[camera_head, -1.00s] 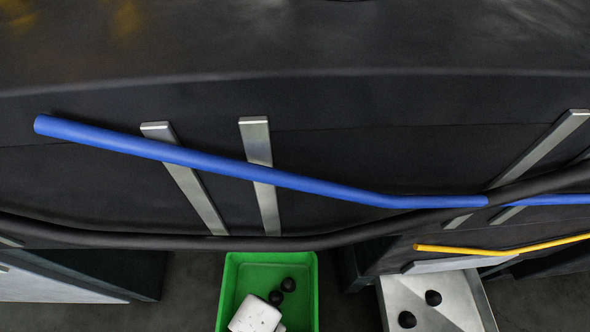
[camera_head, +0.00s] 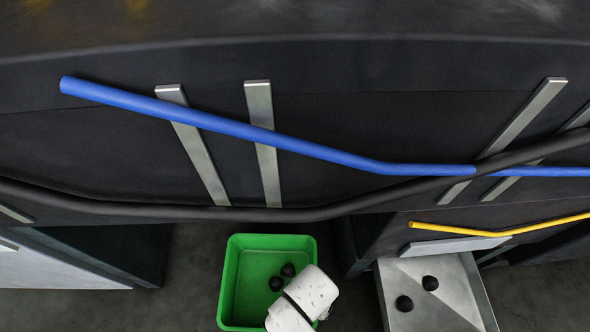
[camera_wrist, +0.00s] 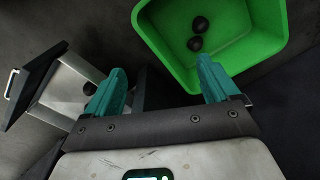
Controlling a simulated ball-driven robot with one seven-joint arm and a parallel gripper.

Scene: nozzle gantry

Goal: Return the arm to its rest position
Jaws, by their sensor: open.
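My gripper (camera_wrist: 160,90) shows in the wrist view with its two teal fingers spread apart and nothing between them. In the head view my white arm shows at the bottom, over the right front part of the green bin, and hides that part; the fingers are not seen there. The green bin (camera_head: 235,275) holds two black balls (camera_head: 282,277). In the wrist view the bin (camera_wrist: 165,50) lies beyond the right finger, with the balls (camera_wrist: 197,34) inside.
A metal tray (camera_head: 455,290) with two black balls (camera_head: 416,293) stands right of the bin. A dark wall carries a blue pipe (camera_head: 270,137), a black pipe (camera_head: 120,207), a yellow pipe (camera_head: 500,232) and metal bars (camera_head: 263,140). Bare floor lies left of the bin.

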